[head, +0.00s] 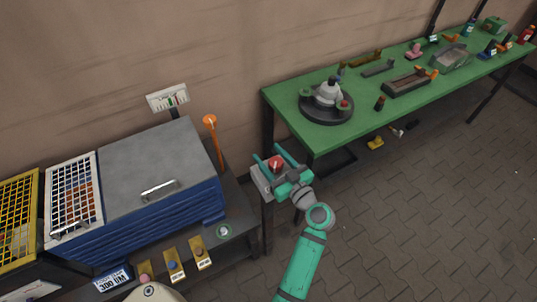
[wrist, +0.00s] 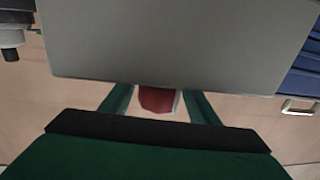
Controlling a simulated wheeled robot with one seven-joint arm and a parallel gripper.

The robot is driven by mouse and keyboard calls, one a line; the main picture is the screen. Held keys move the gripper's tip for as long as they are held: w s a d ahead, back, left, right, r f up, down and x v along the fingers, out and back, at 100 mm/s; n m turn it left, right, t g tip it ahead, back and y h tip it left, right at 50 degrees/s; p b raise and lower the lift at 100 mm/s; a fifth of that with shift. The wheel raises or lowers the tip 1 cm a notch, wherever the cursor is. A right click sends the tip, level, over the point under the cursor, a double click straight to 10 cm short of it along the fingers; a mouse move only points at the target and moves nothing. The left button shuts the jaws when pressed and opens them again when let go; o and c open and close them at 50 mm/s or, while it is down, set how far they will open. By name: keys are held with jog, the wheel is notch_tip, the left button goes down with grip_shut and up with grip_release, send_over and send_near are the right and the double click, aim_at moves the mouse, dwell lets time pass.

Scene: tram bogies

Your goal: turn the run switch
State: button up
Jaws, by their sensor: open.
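A red knob (head: 275,163) stands on a grey box (head: 263,181) between the blue machine and the green bench. It looks like the run switch, but I can read no label on it. My gripper (head: 267,152) is open at the box, its two teal fingers on either side of the red knob. The wrist view shows the red knob (wrist: 157,100) between the fingers, with a gap on each side. A broad grey plate (wrist: 175,40) fills the top of that view and hides part of the knob.
The blue machine (head: 150,190) with a grey lid stands at left. An orange lever (head: 210,122) rises beside it. The green bench (head: 375,120) carries several parts. The paved floor at right is clear.

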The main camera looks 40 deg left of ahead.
jog(key=shift+w+a, duration=0.15)
jog(key=shift+a, duration=0.15)
jog(key=shift+c, duration=0.6)
jog(key=c, duration=0.9)
